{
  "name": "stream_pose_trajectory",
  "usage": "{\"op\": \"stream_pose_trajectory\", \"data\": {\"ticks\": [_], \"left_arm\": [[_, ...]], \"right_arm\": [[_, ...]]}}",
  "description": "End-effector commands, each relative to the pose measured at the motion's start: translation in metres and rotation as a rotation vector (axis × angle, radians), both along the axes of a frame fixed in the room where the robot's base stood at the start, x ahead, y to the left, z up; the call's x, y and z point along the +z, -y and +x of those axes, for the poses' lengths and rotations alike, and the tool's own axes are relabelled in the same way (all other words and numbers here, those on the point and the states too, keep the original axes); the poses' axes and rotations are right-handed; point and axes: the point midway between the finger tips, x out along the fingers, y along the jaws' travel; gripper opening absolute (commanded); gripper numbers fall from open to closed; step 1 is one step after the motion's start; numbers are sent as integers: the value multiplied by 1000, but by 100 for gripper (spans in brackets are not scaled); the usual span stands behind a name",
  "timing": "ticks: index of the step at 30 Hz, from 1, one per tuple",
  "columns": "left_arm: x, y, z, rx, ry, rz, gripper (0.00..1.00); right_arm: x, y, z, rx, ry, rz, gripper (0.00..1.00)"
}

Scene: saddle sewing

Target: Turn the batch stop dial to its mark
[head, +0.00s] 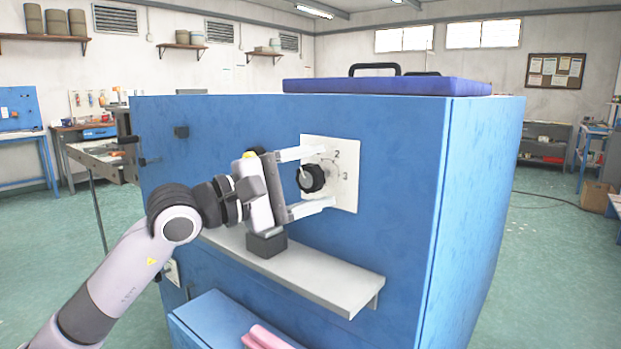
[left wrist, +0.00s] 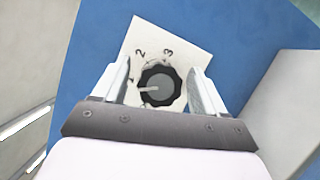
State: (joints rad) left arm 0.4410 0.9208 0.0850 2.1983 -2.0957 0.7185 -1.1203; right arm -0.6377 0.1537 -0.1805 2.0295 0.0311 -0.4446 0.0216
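The batch stop dial (head: 312,178) is a black ribbed knob on a white plate (head: 347,190) with numbers, fixed to the front of a blue cabinet. In the left wrist view the dial (left wrist: 159,90) shows a pale pointer line aimed left, and the plate (left wrist: 183,42) shows the marks 2 and 3. My left gripper (head: 318,178) is open, with one finger above the dial and one below it in the head view. In the left wrist view its fingers stand on either side of the knob, with small gaps visible. My right gripper is not in view.
A grey shelf (head: 300,274) juts from the blue cabinet (head: 400,150) below the dial. A blue ledge with a pink object (head: 265,337) is lower down. A dark blue lid with a black handle (head: 375,69) tops the cabinet. Green floor is open to the right.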

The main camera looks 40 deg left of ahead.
Motion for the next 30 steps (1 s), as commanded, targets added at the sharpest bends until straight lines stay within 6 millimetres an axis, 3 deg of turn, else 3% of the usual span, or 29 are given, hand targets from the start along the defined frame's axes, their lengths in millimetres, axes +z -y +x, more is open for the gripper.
{"op": "stream_pose_trajectory", "data": {"ticks": [11, 30], "left_arm": [[-3, -3, -5, 2, -1, -1, 71], [-8, -29, -59, 0, 0, 0, 71]], "right_arm": [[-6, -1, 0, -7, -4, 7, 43], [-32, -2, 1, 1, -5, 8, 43]]}}
